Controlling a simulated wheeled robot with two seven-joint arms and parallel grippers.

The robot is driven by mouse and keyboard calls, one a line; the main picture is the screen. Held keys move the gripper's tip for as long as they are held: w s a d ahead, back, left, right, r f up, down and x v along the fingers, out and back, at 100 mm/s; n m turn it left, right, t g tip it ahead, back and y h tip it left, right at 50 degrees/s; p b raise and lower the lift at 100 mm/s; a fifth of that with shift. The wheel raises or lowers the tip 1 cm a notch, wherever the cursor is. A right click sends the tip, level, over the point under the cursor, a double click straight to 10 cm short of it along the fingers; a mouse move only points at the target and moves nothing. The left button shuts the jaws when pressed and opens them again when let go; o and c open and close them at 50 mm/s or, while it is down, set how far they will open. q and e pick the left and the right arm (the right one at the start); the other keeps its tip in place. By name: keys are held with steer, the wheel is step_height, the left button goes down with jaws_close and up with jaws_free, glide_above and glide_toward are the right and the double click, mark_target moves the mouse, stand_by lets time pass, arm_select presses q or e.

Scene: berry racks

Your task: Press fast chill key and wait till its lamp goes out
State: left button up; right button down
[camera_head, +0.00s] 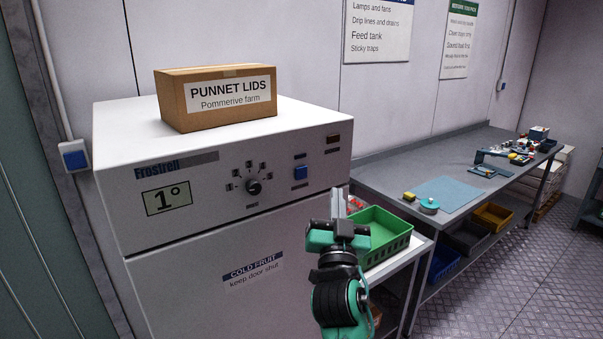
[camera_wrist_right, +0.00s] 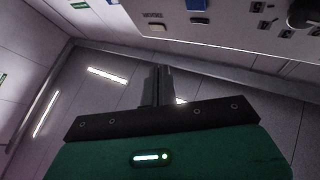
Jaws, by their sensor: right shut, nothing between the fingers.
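The white fridge marked Frostrell (camera_head: 220,225) has a control panel on its upper front. A blue key (camera_head: 300,172) sits on the panel right of the black dial; it also shows at the top of the right wrist view (camera_wrist_right: 196,4). A small dark brown window (camera_head: 333,139), perhaps the lamp, lies above and right of the key and looks unlit. My left gripper is out of view.
A cardboard box of punnet lids (camera_head: 178,101) stands on the fridge. The black dial (camera_head: 253,187) and the display reading 1° (camera_head: 167,198) are left of the key. A green crate (camera_head: 385,240) on a side table is close behind my right gripper. A grey workbench (camera_head: 390,181) runs along the wall.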

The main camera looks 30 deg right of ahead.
steer(key=b, duration=0.2)
glide_toward(301, 173)
steer(key=shift+w+d+r, duration=0.5)
steer(key=shift+d+r, duration=0.1)
steer(key=shift+d, duration=0.2)
steer(key=shift+w+d+r, duration=0.55)
steer(key=shift+d+r, duration=0.05)
steer(key=shift+d, duration=0.15)
steer(key=shift+w+d+r, duration=0.5)
steer(key=shift+d+r, duration=0.1)
steer(key=shift+d, duration=0.2)
steer(key=shift+w+b, duration=0.35)
steer(key=shift+w, duration=0.1)
